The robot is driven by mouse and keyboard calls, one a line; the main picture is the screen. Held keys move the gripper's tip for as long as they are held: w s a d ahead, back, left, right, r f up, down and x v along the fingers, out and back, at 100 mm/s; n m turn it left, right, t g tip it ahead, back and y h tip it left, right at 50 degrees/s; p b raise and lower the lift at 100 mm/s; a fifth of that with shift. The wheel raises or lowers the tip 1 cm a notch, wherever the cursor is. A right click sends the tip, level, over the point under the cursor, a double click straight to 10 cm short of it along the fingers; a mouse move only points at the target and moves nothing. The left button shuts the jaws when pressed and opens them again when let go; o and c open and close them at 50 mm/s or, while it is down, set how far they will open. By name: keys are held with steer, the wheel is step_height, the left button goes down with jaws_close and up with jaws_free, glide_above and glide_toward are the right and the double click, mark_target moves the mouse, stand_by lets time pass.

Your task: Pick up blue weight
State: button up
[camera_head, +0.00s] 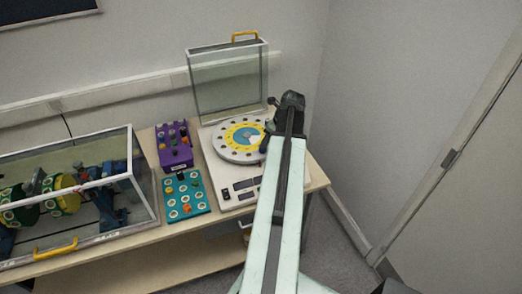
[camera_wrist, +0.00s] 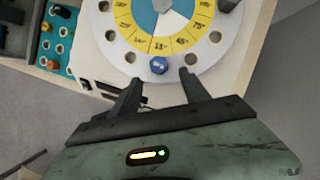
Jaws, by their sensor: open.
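A blue weight (camera_wrist: 158,65) sits at the near edge of the round white disc (camera_wrist: 120,55), which has holes around its rim and a yellow and blue dial in its middle. My gripper (camera_wrist: 160,82) is open, with its two fingers spread on either side and just short of the weight in the wrist view. Nothing is between the fingers. In the head view the disc (camera_head: 222,149) lies on a white machine, and my arm covers its right part.
A clear lid (camera_head: 228,82) with a yellow handle stands open behind the disc. A purple knob box (camera_head: 174,158) and a teal board (camera_head: 185,198) with several small pieces are to its left. A glass case (camera_head: 130,190) stands farther left. A wall is close on the right.

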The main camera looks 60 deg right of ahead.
steer(key=shift+w+f, duration=0.3)
steer(key=shift+f, duration=0.3)
steer(key=b+x, duration=0.5)
steer(key=shift+w+f, duration=0.1)
steer(key=shift+w, duration=0.05)
jaws_close()
